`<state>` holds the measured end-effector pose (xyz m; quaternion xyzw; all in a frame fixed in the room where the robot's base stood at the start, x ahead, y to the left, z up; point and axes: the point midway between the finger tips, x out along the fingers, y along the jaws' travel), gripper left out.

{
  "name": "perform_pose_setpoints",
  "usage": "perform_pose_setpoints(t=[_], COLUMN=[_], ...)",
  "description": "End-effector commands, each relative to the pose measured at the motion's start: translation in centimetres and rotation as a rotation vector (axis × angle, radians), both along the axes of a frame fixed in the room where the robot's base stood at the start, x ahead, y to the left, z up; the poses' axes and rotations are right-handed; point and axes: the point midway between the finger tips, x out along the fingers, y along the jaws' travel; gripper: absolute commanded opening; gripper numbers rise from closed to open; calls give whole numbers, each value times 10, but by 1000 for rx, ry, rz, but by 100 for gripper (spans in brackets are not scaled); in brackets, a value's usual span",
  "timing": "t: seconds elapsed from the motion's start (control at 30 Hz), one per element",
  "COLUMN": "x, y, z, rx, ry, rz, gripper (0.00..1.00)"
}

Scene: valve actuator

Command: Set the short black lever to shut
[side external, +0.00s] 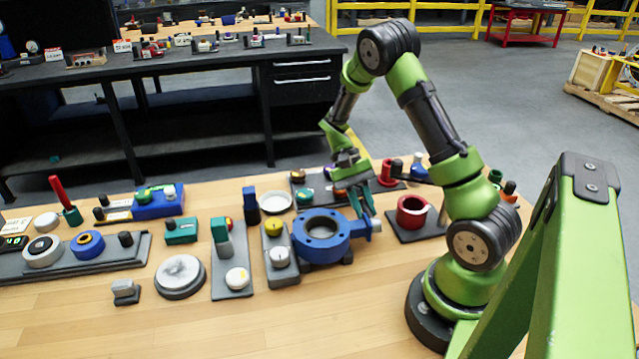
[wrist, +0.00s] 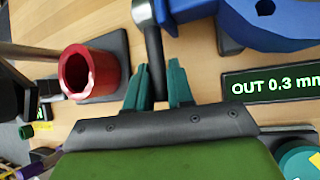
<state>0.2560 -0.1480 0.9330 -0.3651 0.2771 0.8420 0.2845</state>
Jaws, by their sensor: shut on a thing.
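The short black lever (wrist: 154,50) shows in the wrist view, running from a silver collar (wrist: 143,12) at the top down between my fingers. The blue valve body (wrist: 270,25) is at the upper right there. In the side view it is a round blue ring (side external: 306,247) on the bench, with a stub pointing right towards my gripper. My gripper (wrist: 158,80) has teal fingers, one on each side of the lever, and is shut on it. In the side view my gripper (side external: 363,204) points down just right of the ring, and the lever is mostly hidden there.
A red cup-shaped part (side external: 411,211) on a dark plate stands close to the right of my gripper; it also shows in the wrist view (wrist: 82,73). A display (wrist: 275,84) reads "OUT 0.3 mm". Several knobs and switches crowd the left; the bench front is clear.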

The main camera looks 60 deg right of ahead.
Motion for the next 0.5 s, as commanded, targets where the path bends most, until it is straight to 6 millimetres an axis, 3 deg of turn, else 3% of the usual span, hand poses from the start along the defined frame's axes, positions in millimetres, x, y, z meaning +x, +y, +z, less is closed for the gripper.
perform_pose_setpoints(t=[0.1, 0.13, 0.23, 0.5], x=[0, 0, 0, 0], y=[0, 0, 0, 0], z=[-2, -2, -2, -1], rx=[0, 0, 0, -1], ry=[-2, -2, -2, -1], rz=[3, 3, 3, 3], gripper=[0, 25, 40, 43])
